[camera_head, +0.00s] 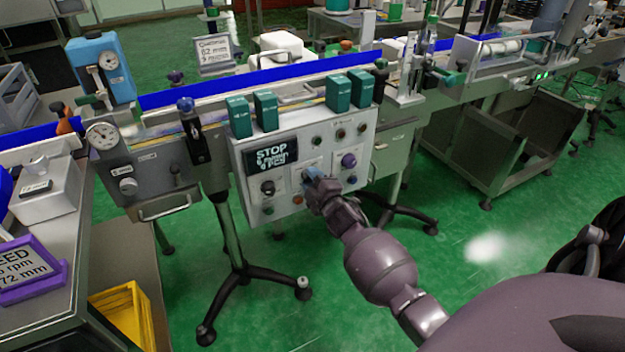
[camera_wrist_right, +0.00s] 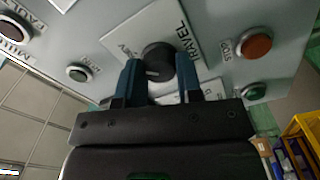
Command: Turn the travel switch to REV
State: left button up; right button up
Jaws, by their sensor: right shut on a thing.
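The travel switch is a round black knob (camera_wrist_right: 158,56) on a white plate lettered TRAVEL, with small REV lettering beside it in the wrist view. My right gripper (camera_wrist_right: 160,84) has its two blue fingers on either side of the knob and is shut on it. In the head view my right gripper (camera_head: 312,178) reaches the lower middle of the grey control panel (camera_head: 240,150), and its fingers hide the switch there. I cannot read the knob's exact direction. The panel's dark display (camera_head: 270,157) reads STOP in its top line. My left gripper is not in view.
In the head view a purple knob (camera_head: 348,160) is close right of my gripper. Green boxes (camera_head: 239,117) stand along the panel's top.

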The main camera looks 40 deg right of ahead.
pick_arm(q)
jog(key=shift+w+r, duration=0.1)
pick_arm(e)
jog(key=o, duration=0.9)
jog(key=shift+o, duration=0.2)
pick_arm(q)
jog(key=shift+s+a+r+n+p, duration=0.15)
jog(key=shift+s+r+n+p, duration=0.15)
jog(key=shift+p, duration=0.7)
pick_arm(e)
jog(key=v, duration=1.1)
